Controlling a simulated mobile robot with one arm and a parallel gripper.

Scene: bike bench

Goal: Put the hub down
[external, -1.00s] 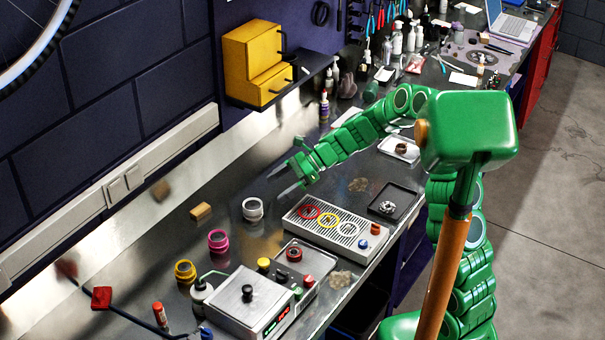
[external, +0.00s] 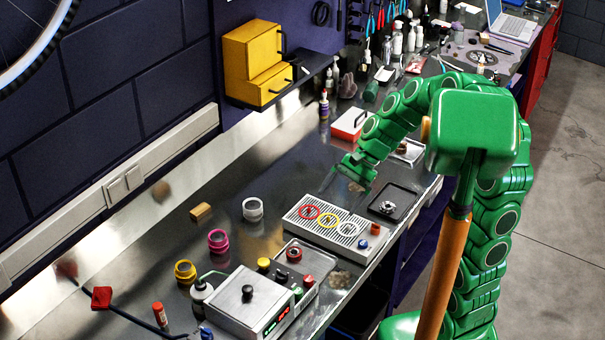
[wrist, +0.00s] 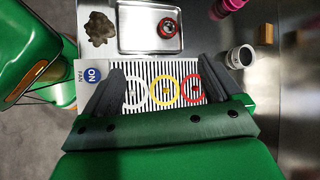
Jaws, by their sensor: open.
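My gripper (external: 340,190) is open and empty above the back end of the slatted plate. In the wrist view its two fingers (wrist: 160,68) spread over the plate with nothing between them. A silver-white hub (external: 252,209) stands upright on the bench left of the plate, apart from my fingers; it also shows in the wrist view (wrist: 240,57). A pink hub (external: 218,241) and a yellow hub (external: 185,271) stand nearer the camera. A red hub (external: 293,254) sits in a metal tray (external: 318,262). A metallic part (external: 388,208) lies in a black tray (external: 408,197).
The slatted plate (external: 318,238) carries red, yellow and white rings. A wooden block (external: 201,211) lies near the wall. A scale (external: 245,302) stands at the front. A red-and-white box (external: 350,122) is behind my arm. Bare bench lies between the silver-white hub and the box.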

